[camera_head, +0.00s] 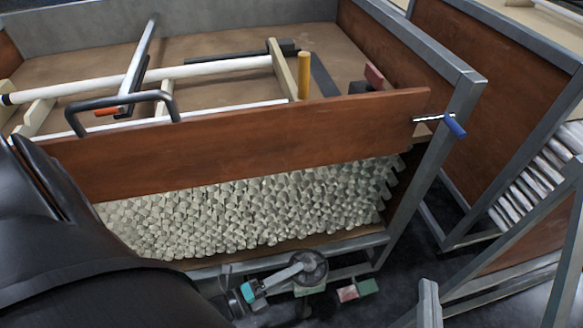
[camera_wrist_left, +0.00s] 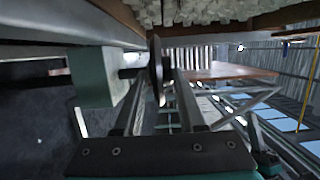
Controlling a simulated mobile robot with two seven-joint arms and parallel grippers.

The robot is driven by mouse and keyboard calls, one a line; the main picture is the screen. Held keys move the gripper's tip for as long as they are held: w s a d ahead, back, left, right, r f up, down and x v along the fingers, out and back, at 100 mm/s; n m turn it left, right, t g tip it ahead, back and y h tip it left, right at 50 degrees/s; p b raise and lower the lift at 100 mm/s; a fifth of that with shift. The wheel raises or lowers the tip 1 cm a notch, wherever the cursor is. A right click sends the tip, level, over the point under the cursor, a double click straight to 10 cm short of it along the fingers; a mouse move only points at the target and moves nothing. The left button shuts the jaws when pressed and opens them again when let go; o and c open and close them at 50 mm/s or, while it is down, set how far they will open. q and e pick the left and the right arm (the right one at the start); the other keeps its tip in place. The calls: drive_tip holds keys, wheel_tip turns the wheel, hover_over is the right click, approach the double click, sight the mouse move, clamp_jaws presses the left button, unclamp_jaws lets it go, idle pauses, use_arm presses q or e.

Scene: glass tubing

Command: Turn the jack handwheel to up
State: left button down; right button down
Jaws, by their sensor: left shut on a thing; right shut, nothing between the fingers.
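The jack handwheel (camera_head: 313,272) is a dark round disc below the front of the crate. In the left wrist view the handwheel (camera_wrist_left: 155,62) shows edge-on, on a short shaft from the pale green jack body (camera_wrist_left: 95,77). My left gripper (camera_head: 296,268) has a teal base and reaches the wheel from the lower left. In the wrist view its two long grey fingers (camera_wrist_left: 158,92) are shut on the wheel's rim, one on each side. Any up or down marking on the wheel cannot be made out. My right gripper is not in view.
A metal-framed crate with brown panels (camera_head: 240,145) stands just above the wheel, with many short pale tubes (camera_head: 250,210) in its lower opening. A blue-handled crank (camera_head: 455,126) sticks out at the right. Small red and green blocks (camera_head: 357,289) lie right of the wheel.

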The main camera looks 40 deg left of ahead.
use_arm(q)
drive_tip(key=shift+d+n+t+y, duration=0.3)
drive_tip(key=shift+n+y, duration=0.2)
drive_tip(key=shift+y, duration=0.3)
drive_tip(key=c, duration=0.5)
unclamp_jaws()
drive_tip(key=shift+a, duration=0.1)
